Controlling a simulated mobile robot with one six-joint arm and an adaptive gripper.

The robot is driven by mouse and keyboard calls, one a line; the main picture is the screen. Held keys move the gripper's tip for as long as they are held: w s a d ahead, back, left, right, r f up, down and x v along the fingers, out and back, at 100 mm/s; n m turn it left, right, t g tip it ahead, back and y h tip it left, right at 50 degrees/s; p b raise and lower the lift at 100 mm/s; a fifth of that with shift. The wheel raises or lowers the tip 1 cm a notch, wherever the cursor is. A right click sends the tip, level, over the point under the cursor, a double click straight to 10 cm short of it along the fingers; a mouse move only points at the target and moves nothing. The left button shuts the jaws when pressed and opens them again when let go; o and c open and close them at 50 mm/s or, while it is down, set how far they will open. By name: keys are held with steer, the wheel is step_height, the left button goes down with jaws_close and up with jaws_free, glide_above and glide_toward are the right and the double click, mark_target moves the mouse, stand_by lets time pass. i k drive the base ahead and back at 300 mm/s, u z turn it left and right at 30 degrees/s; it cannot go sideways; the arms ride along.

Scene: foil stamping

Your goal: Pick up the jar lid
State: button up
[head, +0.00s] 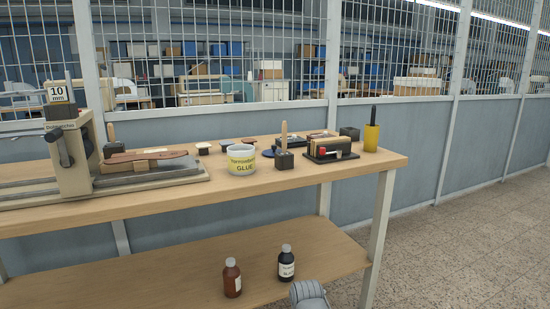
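The jar lid appears to be the flat dark-blue disc (268,153) lying on the workbench, just right of the glue jar. A dark block with a wooden peg (284,159) stands close to the disc's right side. My gripper is not in view; only a grey part of my arm shows at the bottom edge, well below the benchtop.
The wooden workbench (215,196) carries a press-like machine (75,150) at left, a black tray with blocks (329,154) and a yellow cup (371,138) at right. Brown (232,279) and black (286,263) bottles stand on the lower shelf. A mesh partition runs behind; floor at right is clear.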

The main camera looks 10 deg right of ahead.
mark_target(269, 153)
steer(key=z, duration=0.05)
steer(key=k, duration=0.1)
steer(key=z, duration=1.85)
steer(key=i, duration=1.55)
steer(key=u, duration=0.05)
